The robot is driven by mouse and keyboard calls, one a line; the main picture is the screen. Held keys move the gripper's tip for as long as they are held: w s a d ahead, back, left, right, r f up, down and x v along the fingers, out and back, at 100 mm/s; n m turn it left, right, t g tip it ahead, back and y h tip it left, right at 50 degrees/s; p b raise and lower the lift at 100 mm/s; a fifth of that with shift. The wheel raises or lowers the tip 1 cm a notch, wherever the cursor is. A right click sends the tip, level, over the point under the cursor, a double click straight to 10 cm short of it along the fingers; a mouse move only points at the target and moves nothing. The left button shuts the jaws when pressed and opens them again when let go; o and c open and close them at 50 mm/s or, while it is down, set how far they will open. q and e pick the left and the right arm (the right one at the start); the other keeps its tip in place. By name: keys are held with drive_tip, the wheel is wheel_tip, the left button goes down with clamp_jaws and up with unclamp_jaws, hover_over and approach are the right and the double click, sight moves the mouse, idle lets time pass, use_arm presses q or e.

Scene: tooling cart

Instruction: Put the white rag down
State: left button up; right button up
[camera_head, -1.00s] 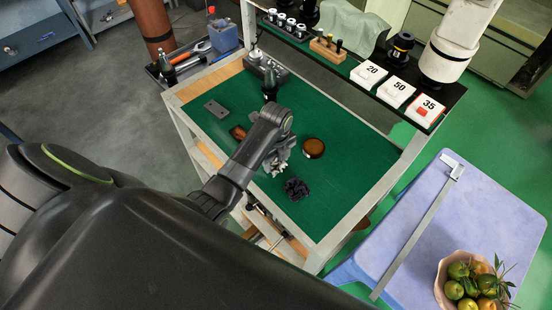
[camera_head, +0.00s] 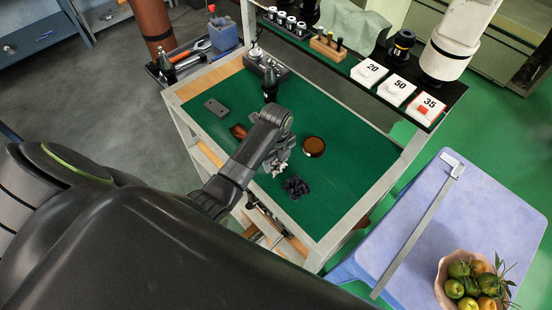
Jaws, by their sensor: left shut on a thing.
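The white rag (camera_head: 280,163) is a crumpled whitish bundle at the end of my left arm, over the green top of the tooling cart (camera_head: 355,165). My left gripper (camera_head: 277,158) is shut on it; the fingers are mostly hidden by the wrist and the rag. I cannot tell whether the rag touches the mat. A dark crumpled cloth (camera_head: 295,187) lies just in front of the rag, and a round brown tin (camera_head: 313,147) lies to its right. My right gripper is not in view.
A brown item (camera_head: 238,131) and a grey plate (camera_head: 215,107) lie left on the mat. A dark tool holder (camera_head: 270,85) stands at the back. The right part of the mat is clear. A shelf with numbered boxes (camera_head: 397,92) runs behind; a lilac stool (camera_head: 465,215) stands right.

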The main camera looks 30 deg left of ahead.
use_arm(q)
drive_tip(key=shift+f, duration=0.1)
drive_tip(key=o, duration=1)
drive_tip(key=shift+o, duration=0.2)
